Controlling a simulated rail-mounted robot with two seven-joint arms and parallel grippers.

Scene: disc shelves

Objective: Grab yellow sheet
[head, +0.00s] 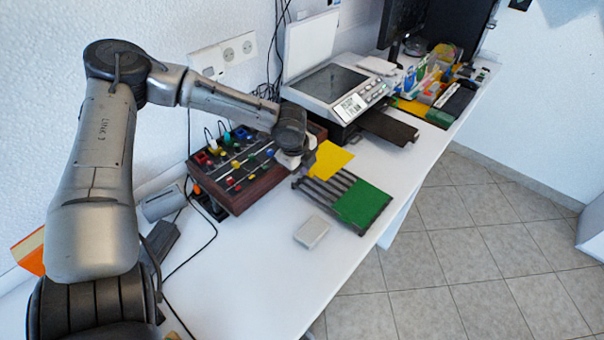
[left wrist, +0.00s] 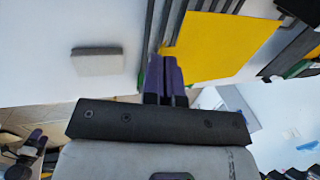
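The yellow sheet (head: 329,159) is flat and thin and lies over the left part of a dark slotted rack on the white table. It also shows in the left wrist view (left wrist: 220,47), partly over the rack's dark bars. My left gripper (head: 296,163) is at the sheet's left edge. In the left wrist view its purple fingers (left wrist: 165,75) are close together at the sheet's corner, and the gripper looks shut on it. A dark part with a purple tip (left wrist: 35,140) at the lower left of the left wrist view may be my right gripper; its state is unclear.
The rack (head: 318,192) holds a green sheet (head: 361,204) on its right side. A small pale box (head: 311,232) lies in front. A wooden control box (head: 240,170) with coloured knobs stands to the left, a grey machine (head: 330,83) behind.

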